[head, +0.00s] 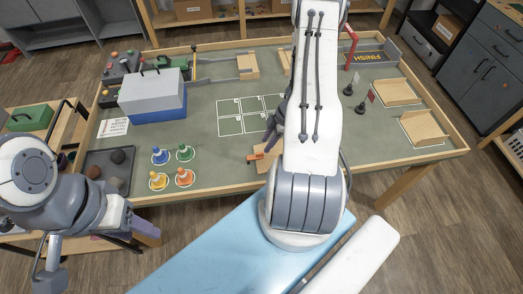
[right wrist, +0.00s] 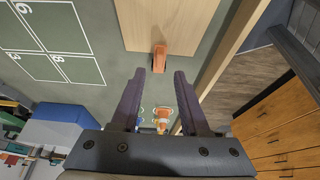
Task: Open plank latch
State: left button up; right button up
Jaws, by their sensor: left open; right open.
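A small orange-red latch (head: 257,156) sits at the wooden plank (head: 265,161) near the front middle of the table, partly hidden by my right arm. In the right wrist view the latch (right wrist: 159,57) lies at the edge of the pale plank (right wrist: 165,22), just beyond and between my fingertips, apart from them. My right gripper (right wrist: 158,76) is open and empty; in the head view its dark fingers (head: 277,128) show beside the arm, near the latch. My left gripper (head: 146,232) is open, in front of the table's front left edge, away from the plank.
Several colored cones (head: 172,170) stand on white circles at the front left. A grey and blue box (head: 153,97) and dark tray (head: 108,168) are left. A numbered grid (head: 240,115) lies behind the plank. Wooden ramps (head: 422,128) and a FINISH board (head: 370,57) are right.

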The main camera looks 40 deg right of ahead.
aim_at(260, 153)
jog(key=x, duration=0.6)
grip_shut()
